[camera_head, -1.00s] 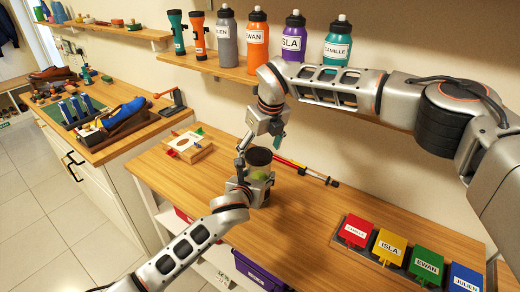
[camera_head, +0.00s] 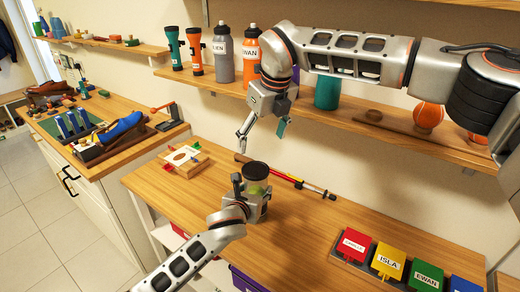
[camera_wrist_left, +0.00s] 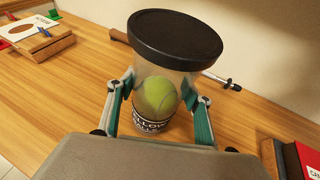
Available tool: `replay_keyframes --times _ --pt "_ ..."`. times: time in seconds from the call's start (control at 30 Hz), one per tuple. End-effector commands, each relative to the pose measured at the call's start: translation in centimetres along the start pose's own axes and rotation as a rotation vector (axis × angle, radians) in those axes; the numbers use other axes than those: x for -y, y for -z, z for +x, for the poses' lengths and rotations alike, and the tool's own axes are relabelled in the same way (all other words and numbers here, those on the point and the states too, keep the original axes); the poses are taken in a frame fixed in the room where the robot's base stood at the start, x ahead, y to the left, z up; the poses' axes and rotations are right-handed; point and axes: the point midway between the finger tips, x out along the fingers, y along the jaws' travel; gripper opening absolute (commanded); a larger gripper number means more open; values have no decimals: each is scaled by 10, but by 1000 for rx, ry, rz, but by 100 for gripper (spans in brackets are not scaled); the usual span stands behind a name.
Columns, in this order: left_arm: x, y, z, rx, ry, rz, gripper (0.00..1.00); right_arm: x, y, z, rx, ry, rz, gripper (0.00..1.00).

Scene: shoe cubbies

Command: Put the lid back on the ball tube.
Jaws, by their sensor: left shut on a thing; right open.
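The clear ball tube (camera_head: 257,186) stands upright on the wooden bench. In the left wrist view, the tube (camera_wrist_left: 151,127) has a dark label and a yellow-green ball (camera_wrist_left: 158,97) inside. The black lid (camera_wrist_left: 177,39) lies across the tube's top; it also shows in the head view (camera_head: 256,169). It looks level on the rim, but I cannot tell if it is pressed fully down. My left gripper (camera_head: 252,204) is shut around the tube's sides, with a finger on each side in the wrist view (camera_wrist_left: 159,110). My right gripper (camera_head: 262,132) is open and empty above the tube, apart from the lid.
A red-and-black stick (camera_head: 297,182) lies behind the tube. A wooden board (camera_head: 184,162) with coloured pegs is at the back left. Red (camera_head: 353,244), yellow and green named boxes stand at the right. A shelf (camera_head: 400,140) with bottles runs behind my right arm.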

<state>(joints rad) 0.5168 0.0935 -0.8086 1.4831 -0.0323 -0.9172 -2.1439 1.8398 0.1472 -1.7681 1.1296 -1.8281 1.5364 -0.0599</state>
Motion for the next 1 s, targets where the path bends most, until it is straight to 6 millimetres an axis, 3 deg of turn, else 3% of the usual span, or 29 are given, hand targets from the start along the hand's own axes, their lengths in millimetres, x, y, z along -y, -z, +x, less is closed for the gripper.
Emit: replay_keyframes --times 0.4,0.43,0.5,0.83,1.0 --pt "0 1 0 -1 -1 1 12 0 0 -9 -1 0 0 78" --pt "0 1 0 -1 -1 1 55 0 0 -9 -1 0 0 78" --pt "0 1 0 -1 -1 1 70 0 0 -9 -1 0 0 78" --pt "0 0 0 0 0 0 70 0 0 -9 -1 0 0 78" --pt "0 0 -10 0 0 0 70 0 0 -9 -1 0 0 78"
